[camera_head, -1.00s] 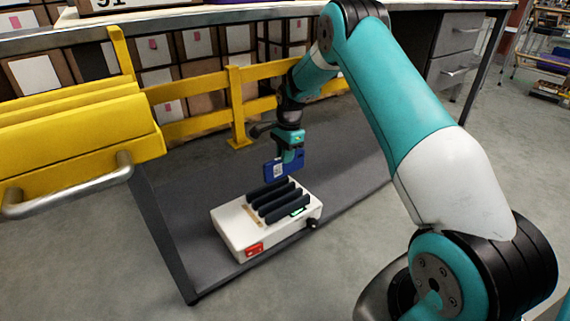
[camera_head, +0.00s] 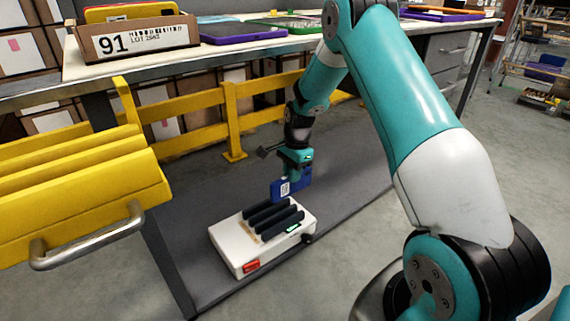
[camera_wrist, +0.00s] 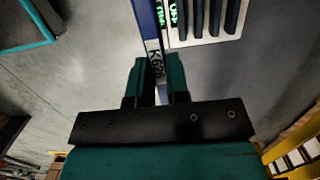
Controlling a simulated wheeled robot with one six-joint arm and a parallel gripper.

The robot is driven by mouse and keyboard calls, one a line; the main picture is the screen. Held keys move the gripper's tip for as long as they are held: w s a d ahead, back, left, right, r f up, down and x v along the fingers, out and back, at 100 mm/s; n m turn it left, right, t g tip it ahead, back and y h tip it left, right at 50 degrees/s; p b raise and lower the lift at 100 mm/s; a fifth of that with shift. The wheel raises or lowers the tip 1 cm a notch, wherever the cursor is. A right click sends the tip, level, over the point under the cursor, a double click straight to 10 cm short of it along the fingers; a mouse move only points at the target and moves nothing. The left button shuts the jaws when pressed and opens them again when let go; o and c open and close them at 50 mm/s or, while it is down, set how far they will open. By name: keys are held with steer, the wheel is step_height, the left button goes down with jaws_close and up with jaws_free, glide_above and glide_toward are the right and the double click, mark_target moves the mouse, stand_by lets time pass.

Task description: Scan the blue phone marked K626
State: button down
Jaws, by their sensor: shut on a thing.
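My gripper (camera_head: 296,165) is shut on the blue phone (camera_head: 280,190), which hangs upright below the fingers with a white code label facing the head camera. In the wrist view the phone (camera_wrist: 148,25) is seen edge-on between the fingers (camera_wrist: 160,80), with the marking K626 on its edge. The phone is above and behind the white device (camera_head: 240,262) with dark slots, in the head view. The device has a red switch, a small green display and a dark knob. In the wrist view the device (camera_wrist: 225,40) lies just right of the phone. I cannot tell whether they touch.
A yellow rail (camera_head: 190,133) runs behind the grey mat (camera_head: 345,180). A yellow barrier with a handle (camera_head: 80,190) stands at left. On the bench above are a carton marked 91 (camera_head: 135,42) and a purple tray (camera_head: 243,34). The mat right of the device is clear.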

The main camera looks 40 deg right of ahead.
steer(key=s+p, duration=0.4)
steer(key=s, duration=1.2)
steer(key=shift+d, duration=0.25)
steer(key=shift+w, duration=0.1)
